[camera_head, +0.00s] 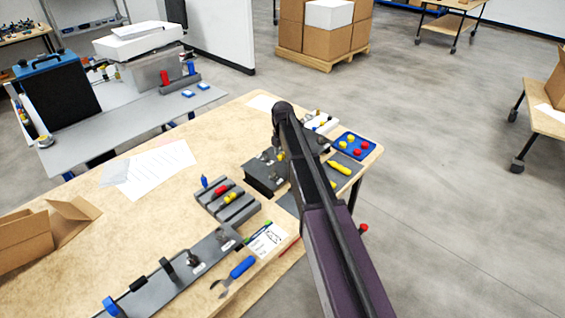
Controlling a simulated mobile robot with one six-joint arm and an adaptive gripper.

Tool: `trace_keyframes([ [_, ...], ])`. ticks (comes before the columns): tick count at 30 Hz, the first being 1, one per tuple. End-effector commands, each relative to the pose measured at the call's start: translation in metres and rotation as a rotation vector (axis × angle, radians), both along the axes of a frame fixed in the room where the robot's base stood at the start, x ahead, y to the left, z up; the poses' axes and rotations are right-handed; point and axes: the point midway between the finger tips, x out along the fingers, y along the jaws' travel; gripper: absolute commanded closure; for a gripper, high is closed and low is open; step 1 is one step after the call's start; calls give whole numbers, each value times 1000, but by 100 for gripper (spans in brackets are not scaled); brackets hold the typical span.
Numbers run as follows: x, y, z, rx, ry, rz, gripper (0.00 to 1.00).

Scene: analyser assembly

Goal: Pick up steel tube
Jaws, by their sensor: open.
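My arm reaches away from me over the wooden bench (140,200) and bends down at its far end. My gripper (279,150) hangs below that bend, small and partly hidden, close above a dark fixture block (262,180). It is open, and I see nothing held in it. Small metallic parts (266,155) show on and around the block. I cannot tell for certain which of them is the steel tube. My arm hides the right part of the block.
A grey rack (228,207) holds red and yellow parts. A dark rail with fixtures (170,275) and a blue-handled tool (240,268) lie nearer. A blue tray (353,146) and yellow screwdriver (340,167) are right. An open carton (25,240) is left.

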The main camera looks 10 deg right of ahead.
Motion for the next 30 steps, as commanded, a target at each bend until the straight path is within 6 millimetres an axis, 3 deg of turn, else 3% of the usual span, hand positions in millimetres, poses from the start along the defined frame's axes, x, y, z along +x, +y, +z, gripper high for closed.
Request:
trace_keyframes([
  [21, 0, 1, -4, 0, 0, 1, 33],
  [23, 0, 1, -4, 0, 0, 1, 48],
  [28, 0, 1, -4, 0, 0, 1, 98],
  [30, 0, 1, -4, 0, 0, 1, 100],
])
